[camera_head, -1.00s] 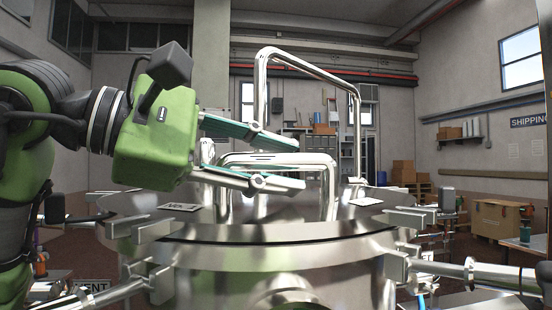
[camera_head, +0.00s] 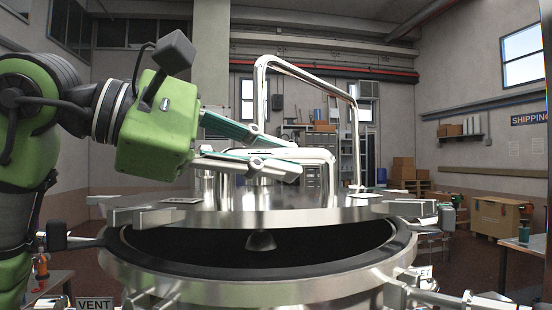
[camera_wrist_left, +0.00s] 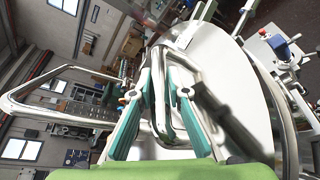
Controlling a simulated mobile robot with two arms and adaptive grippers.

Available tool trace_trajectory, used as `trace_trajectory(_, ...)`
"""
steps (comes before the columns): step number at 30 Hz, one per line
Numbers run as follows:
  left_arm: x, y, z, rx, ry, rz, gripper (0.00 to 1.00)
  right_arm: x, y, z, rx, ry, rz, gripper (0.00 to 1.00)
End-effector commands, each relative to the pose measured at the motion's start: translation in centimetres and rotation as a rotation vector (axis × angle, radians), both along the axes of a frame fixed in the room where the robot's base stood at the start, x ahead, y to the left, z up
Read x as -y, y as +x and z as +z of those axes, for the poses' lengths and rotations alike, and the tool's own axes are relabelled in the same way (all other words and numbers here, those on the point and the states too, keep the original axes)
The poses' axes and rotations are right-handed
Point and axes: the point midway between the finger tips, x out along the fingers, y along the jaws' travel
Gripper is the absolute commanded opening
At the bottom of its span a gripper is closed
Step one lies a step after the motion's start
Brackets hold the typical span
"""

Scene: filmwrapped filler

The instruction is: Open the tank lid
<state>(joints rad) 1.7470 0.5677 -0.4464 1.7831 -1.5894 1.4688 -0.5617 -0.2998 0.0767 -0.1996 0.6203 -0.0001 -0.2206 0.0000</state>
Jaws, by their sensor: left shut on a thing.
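The steel tank (camera_head: 255,282) stands in front of me, its dark gasketed mouth showing under the lid. The round steel lid (camera_head: 270,213) is raised above the rim, with a dark gap between them. A low looped handle (camera_head: 318,158) rises from the lid. My left gripper (camera_head: 290,160) comes in from the left and is shut on the handle; in the left wrist view its fingers (camera_wrist_left: 157,98) lie on either side of the handle's bar. The exact contact is partly hidden. My right gripper is in neither view.
A tall bent steel tube (camera_head: 355,125) rises behind the handle. Clamps (camera_head: 408,208) stick out around the lid's edge. A VENT label (camera_head: 94,304) is at lower left. Cardboard boxes (camera_head: 495,215) and a table stand at the right, and shelves at the back.

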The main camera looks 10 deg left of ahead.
Motion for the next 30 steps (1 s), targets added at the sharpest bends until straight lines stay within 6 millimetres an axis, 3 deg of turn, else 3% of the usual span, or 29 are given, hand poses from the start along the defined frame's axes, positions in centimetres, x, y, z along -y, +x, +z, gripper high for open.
trace_trajectory(1, -0.2, 0.3, 2.5, -0.017, -0.012, 0.003, 0.00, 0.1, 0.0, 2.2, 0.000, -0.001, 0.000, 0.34)
trace_trajectory(9, -0.8, 2.2, 8.8, -0.149, -0.057, 0.004, 0.00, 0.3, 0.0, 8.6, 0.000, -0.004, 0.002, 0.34)
trace_trajectory(15, -1.4, 4.1, 13.0, -0.147, -0.056, 0.004, 0.00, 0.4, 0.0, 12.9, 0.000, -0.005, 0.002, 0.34)
trace_trajectory(21, -2.1, 6.3, 16.5, -0.146, -0.056, 0.005, 0.00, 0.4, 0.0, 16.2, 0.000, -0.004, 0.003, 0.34)
trace_trajectory(30, -3.0, 9.1, 19.9, -0.144, -0.054, 0.004, 0.00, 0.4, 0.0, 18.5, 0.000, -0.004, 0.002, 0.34)
